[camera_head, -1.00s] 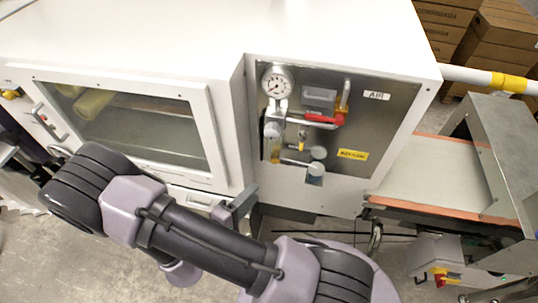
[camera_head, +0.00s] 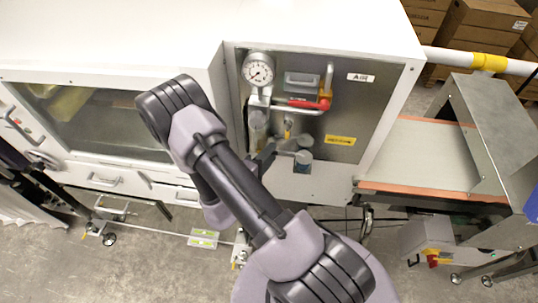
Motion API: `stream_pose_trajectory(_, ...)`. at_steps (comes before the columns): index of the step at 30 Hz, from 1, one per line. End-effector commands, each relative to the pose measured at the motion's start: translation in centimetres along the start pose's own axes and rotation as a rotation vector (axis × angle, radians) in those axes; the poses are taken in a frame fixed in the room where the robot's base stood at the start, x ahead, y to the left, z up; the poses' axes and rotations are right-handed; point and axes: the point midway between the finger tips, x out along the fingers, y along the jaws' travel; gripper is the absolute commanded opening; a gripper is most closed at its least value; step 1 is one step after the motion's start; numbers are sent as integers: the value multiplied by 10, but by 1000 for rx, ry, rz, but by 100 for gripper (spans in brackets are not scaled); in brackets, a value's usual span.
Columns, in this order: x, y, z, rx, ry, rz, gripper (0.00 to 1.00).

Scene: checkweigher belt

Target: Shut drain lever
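The AIR panel (camera_head: 376,115) is a grey recess in the white cabinet. A small yellow lever (camera_head: 288,134), which looks like the drain lever, sits low in it among the pipework, right of the clear filter bowl (camera_head: 258,128). It is too small to tell its exact angle. A red-handled valve (camera_head: 300,103) lies above it, its handle roughly along the pipe. My gripper (camera_head: 264,158) is at the panel's lower left, just below and left of the yellow lever, apparently apart from it. My arm partly covers the gripper, and its fingers cannot be made out.
A pressure gauge (camera_head: 258,70) is at the panel's upper left. A grey round cup (camera_head: 303,158) stands right of my gripper. A glazed door (camera_head: 100,120) is at left, and a conveyor belt (camera_head: 420,155) at right. Open floor lies in front.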

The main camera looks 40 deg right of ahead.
Motion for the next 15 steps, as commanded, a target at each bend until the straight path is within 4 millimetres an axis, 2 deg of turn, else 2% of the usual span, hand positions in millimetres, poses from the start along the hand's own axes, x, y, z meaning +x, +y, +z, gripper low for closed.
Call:
stream_pose_trajectory(1, 0, 0, 0, 0, 0, 0, 32)
stream_pose_trajectory(6, 0, 0, 0, 0, 0, 0, 0)
stream_pose_trajectory(15, 0, 0, 0, 8, 2, -4, 0)
